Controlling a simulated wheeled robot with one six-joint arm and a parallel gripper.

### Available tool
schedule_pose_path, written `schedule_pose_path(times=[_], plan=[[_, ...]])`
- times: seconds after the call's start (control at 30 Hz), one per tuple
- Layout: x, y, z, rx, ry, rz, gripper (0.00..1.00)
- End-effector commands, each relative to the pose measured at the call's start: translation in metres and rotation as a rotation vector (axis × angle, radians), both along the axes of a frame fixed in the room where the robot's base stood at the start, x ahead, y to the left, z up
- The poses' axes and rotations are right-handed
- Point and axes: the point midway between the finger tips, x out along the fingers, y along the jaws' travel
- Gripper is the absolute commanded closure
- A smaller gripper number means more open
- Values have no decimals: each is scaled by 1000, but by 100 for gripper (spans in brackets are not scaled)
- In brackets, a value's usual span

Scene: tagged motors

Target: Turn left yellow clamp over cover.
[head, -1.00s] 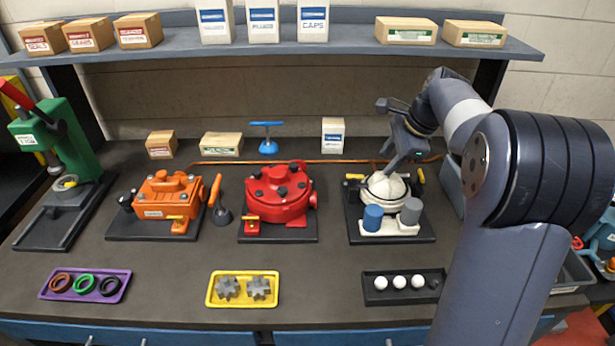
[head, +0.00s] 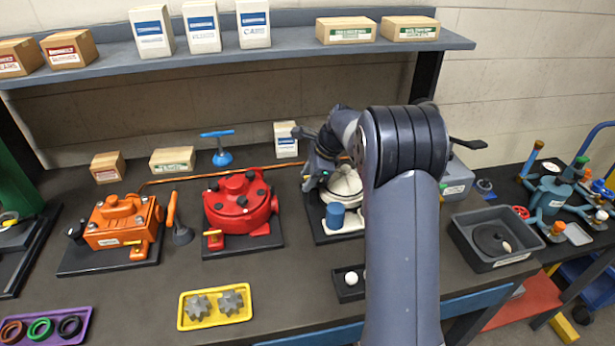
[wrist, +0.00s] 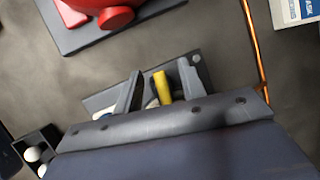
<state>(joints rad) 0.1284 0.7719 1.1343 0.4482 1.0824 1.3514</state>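The white motor (head: 346,186) with its domed cover sits on a dark base plate, partly behind my arm in the head view. A blue cylinder (head: 335,216) stands at its front. My gripper (head: 312,180) is down at the motor's left side. In the wrist view the left yellow clamp (wrist: 163,88) stands between the two fingers of my gripper (wrist: 160,70). The fingers are open, with gaps showing on both sides of the clamp. The clamp is hidden in the head view, and so is the motor's right side.
The red motor (head: 240,206) stands to the left, with the orange motor (head: 124,221) beyond it. A black tray (head: 349,284) with white balls lies in front. A small white box (head: 286,140) stands behind. A grey bin (head: 495,240) is at the right.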

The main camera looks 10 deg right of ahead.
Motion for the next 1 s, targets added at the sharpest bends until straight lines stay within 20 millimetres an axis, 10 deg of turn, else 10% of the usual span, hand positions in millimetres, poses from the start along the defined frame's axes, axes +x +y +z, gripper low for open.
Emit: schedule_pose_path(times=[0.33,0.8,1.0], plan=[[1,2,-5,0,0,1,62],[1,2,-5,0,0,1,99],[1,2,-3,0,2,27,100]])
